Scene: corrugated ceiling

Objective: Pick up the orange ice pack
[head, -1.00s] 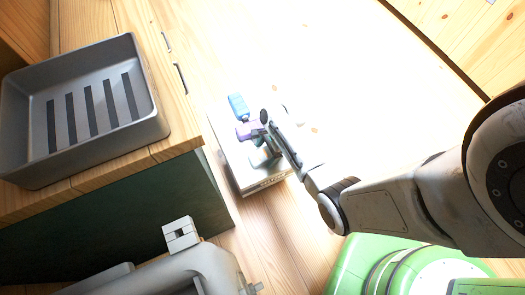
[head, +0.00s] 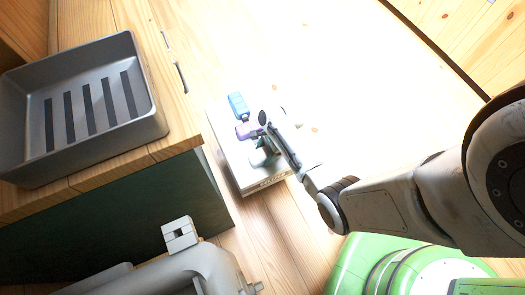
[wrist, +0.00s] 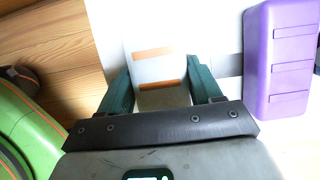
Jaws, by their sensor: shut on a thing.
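My gripper (wrist: 158,72) has its two dark green fingers closed on the sides of a pale, glare-washed block with orange bands, which I take to be the orange ice pack (wrist: 155,54). The ice pack lies between the fingers in the wrist view; its far end fades into the white surface. In the head view my gripper (head: 268,145) is over the low white platform (head: 233,165), and it hides the ice pack there. I cannot tell whether the pack is lifted off the surface.
A purple ridged block (wrist: 280,62) lies right of the gripper in the wrist view. A blue item (head: 238,105) is at the platform's far edge. A grey tray (head: 150,128) sits on the wooden cabinet at left. Bright open floor lies beyond the platform.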

